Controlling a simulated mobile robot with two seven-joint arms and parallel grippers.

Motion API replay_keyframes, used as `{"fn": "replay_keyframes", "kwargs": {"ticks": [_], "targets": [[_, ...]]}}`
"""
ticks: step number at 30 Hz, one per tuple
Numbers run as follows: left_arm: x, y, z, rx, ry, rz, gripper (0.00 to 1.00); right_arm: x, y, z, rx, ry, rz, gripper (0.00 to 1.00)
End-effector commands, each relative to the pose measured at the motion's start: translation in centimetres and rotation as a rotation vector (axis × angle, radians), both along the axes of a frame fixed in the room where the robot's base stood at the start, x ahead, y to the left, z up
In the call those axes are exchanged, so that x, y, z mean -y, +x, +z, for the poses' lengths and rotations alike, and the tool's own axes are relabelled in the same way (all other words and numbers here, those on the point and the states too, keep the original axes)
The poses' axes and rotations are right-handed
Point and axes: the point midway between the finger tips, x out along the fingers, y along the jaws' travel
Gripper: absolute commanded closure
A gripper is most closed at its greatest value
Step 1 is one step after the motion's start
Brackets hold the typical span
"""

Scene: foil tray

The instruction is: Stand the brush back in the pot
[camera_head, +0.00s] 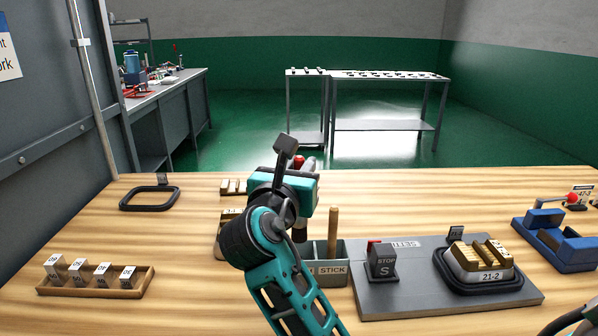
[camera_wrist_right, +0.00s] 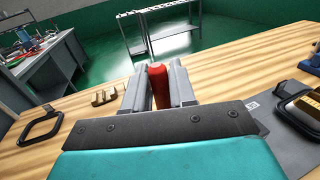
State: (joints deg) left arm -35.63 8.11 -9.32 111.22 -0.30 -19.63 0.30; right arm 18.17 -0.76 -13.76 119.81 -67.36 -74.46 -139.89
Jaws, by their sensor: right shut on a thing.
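My right gripper (camera_head: 304,166) is over the middle of the table, pointing away from the head camera. It is shut on a red-ended thing, seemingly the brush (camera_head: 299,161); in the right wrist view the brush's red rounded end (camera_wrist_right: 159,84) stands up between the two grey fingers (camera_wrist_right: 159,93). Its lower part is mostly hidden by my gripper and arm. A grey-green holder (camera_head: 331,271) labelled STICK stands in front, partly behind my right arm, with a wooden stick (camera_head: 333,231) upright in it. Whether this holder is the pot, I cannot tell. My left gripper is not in view.
A dark board (camera_head: 405,303) right of the holder bears a STOP block (camera_head: 381,262) and a tray of brass blocks (camera_head: 484,280). A wooden rack (camera_head: 97,288) stands at front left, a black ring frame (camera_head: 150,199) behind it.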

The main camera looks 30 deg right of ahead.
Motion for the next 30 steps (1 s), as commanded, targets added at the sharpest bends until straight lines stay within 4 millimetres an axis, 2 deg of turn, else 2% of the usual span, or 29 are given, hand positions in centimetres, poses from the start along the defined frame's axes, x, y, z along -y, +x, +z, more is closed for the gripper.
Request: {"fn": "replay_keyframes", "kwargs": {"ticks": [1, 3, 21, 30], "targets": [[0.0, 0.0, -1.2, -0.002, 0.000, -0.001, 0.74, 0.0, 0.0, -0.9, 0.002, 0.001, 0.000, 1.00], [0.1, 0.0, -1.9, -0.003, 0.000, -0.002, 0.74, 0.0, 0.0, -1.5, 0.001, 0.000, 0.000, 1.00], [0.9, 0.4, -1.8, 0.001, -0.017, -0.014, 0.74, 0.0, 0.0, -7.0, -0.003, -0.001, -0.001, 1.00], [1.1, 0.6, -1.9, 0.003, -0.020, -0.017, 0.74, 0.0, 0.0, -8.5, 0.000, -0.001, 0.000, 1.00]]}}
